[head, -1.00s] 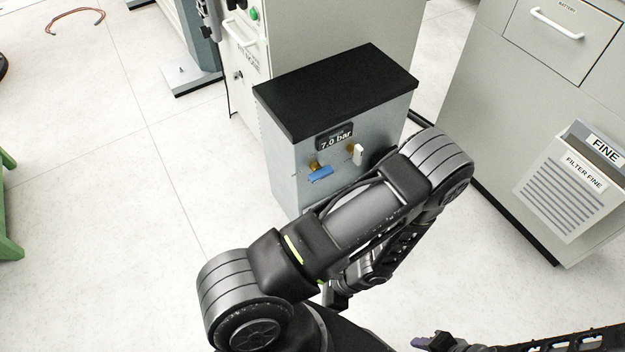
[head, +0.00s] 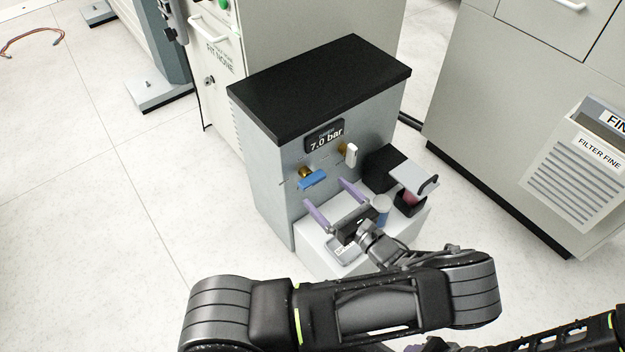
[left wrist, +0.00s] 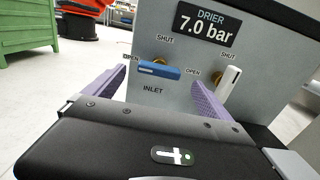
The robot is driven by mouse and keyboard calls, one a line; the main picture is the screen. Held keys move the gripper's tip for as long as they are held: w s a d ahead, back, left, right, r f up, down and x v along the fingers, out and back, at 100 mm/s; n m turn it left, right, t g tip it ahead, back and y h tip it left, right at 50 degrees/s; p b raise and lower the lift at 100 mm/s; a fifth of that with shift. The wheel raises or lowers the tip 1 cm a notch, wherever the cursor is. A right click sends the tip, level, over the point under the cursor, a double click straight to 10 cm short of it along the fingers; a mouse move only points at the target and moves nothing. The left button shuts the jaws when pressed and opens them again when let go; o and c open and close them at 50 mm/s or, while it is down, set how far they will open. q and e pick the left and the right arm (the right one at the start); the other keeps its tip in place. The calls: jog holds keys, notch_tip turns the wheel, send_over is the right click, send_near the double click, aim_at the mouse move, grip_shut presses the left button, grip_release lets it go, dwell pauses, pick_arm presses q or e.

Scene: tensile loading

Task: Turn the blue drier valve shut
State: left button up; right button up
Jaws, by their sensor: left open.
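The drier (head: 275,170) is a grey box with a black top and a display reading 7.0 bar. Its blue valve handle (head: 312,180) sits on a brass stem at the front; in the left wrist view the blue handle (left wrist: 158,72) lies about level, beside the OPEN mark and below SHUT, above INLET. My left gripper (head: 324,191) is open and empty, its purple fingers pointing at the drier front just below the blue handle. In the left wrist view the fingers straddle the handle sideways; contact is not visible. My right gripper (head: 432,345) barely shows at the bottom edge.
A white valve handle (head: 350,154) stands upright just right of the blue one. Below is a white stand (head: 312,250) with a blue-and-white cup (head: 381,208) and black boxes (head: 384,168). A filter cabinet (head: 490,110) stands at right.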

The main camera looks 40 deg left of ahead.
aim_at(316, 183)
pick_arm(q)
jog(key=b+x, duration=0.1)
jog(key=x, duration=0.6)
jog(key=shift+c, duration=0.4)
jog(key=shift+d, duration=0.1)
jog(key=c, duration=1.3)
